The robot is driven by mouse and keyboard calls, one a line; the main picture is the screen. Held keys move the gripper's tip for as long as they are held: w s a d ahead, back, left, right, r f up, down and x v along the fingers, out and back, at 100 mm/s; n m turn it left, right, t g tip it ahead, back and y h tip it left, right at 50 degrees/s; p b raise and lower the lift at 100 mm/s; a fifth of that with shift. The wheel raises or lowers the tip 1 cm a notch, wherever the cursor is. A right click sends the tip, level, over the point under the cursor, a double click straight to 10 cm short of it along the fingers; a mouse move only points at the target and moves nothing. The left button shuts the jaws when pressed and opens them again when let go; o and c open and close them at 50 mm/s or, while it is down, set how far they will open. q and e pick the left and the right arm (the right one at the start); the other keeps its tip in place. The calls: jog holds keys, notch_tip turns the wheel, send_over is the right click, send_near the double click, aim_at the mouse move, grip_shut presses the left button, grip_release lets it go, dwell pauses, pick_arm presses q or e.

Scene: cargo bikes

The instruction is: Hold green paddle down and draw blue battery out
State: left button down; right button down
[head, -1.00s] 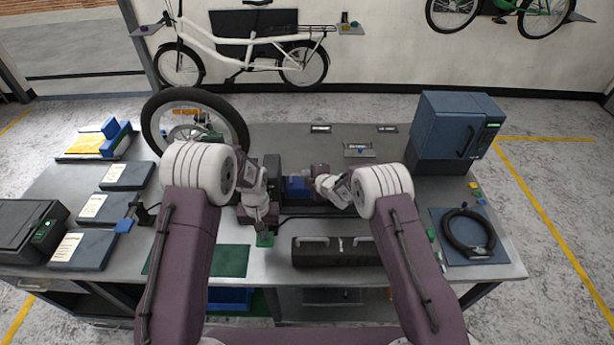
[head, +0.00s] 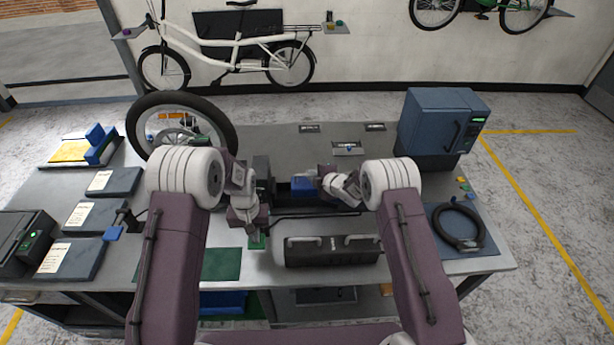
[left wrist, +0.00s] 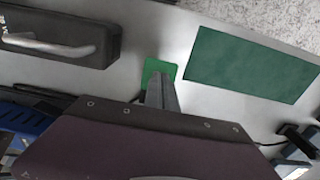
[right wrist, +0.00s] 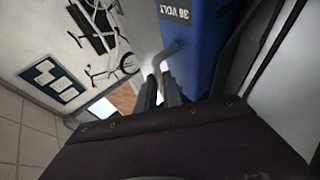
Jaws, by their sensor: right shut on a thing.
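The blue battery (head: 303,187) lies behind the long black case, to the right of a dark upright block. The right wrist view shows its blue side with "36 VOLT" lettering (right wrist: 196,14) and a grey bent handle (right wrist: 165,57). My right gripper (right wrist: 162,88) is shut on that handle; in the head view it is at the battery's right end. The green paddle (left wrist: 160,69) is a small flat plate near the bench's front. My left gripper (left wrist: 161,92) is shut with its fingertips over the paddle, seemingly touching it. My left gripper partly hides the paddle (head: 257,242) in the head view.
A black case with handles (head: 330,252) lies just right of the paddle. A green mat (head: 221,264) lies to its left. A wheel (head: 181,128) stands behind my left arm. A blue cabinet (head: 435,125) stands at the back right. Bench space behind the battery is mostly clear.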

aim_at(346, 174)
jog(key=shift+w+d+r, duration=0.1)
jog(key=shift+d+r, duration=0.05)
jog(key=shift+d, duration=5.65)
pick_arm(q)
notch_tip(346, 174, up, 7)
notch_tip(346, 174, up, 8)
jog(key=shift+w+d, duration=0.1)
pick_arm(e)
jog(key=c, duration=1.4)
grip_release()
